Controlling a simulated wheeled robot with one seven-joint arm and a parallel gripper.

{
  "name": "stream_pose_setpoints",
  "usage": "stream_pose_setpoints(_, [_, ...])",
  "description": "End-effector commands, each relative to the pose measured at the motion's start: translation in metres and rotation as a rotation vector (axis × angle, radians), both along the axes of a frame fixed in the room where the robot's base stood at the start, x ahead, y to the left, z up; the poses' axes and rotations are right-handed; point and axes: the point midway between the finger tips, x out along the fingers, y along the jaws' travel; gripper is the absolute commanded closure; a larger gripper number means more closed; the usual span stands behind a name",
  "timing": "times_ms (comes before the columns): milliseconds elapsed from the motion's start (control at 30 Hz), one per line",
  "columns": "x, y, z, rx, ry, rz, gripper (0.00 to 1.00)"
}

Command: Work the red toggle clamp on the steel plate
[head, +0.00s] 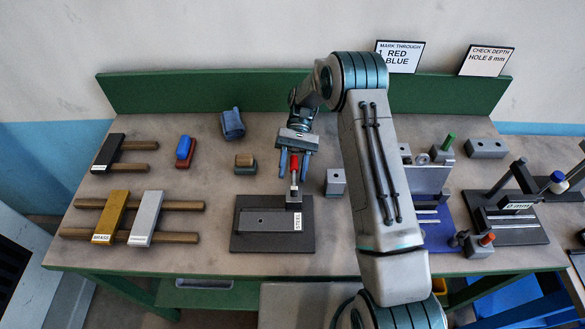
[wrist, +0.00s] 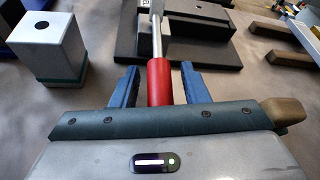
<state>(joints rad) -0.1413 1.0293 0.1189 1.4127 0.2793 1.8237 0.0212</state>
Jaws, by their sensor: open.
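The red toggle clamp (head: 294,168) stands at the back right of a dark fixture, with its red handle up and its metal rod below. In the wrist view the red handle (wrist: 160,82) lies between the two blue fingers, with gaps visible on both sides. The steel plate (head: 268,221), labelled STEEL, lies on the dark base (head: 240,242) in front of the clamp. My gripper (head: 294,170) is open around the handle, coming from behind it. In the wrist view my gripper (wrist: 160,80) shows its fingertips apart. The clamp's lower end is partly hidden in the wrist view.
A grey block (head: 336,182) stands close right of the clamp; it also shows in the wrist view (wrist: 50,50). Brass (head: 111,217) and pale bars lie on wooden rails at left. My arm hides part of the right side.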

Motion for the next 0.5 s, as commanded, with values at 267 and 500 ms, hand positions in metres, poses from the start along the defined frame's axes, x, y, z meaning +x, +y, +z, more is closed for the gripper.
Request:
stream_pose_setpoints(267, [0.001,0.000,0.027,0.000,-0.003,-0.001,0.59])
stream_pose_setpoints(500, [-0.008,-0.039,0.061,-0.001,-0.003,-0.006,0.59])
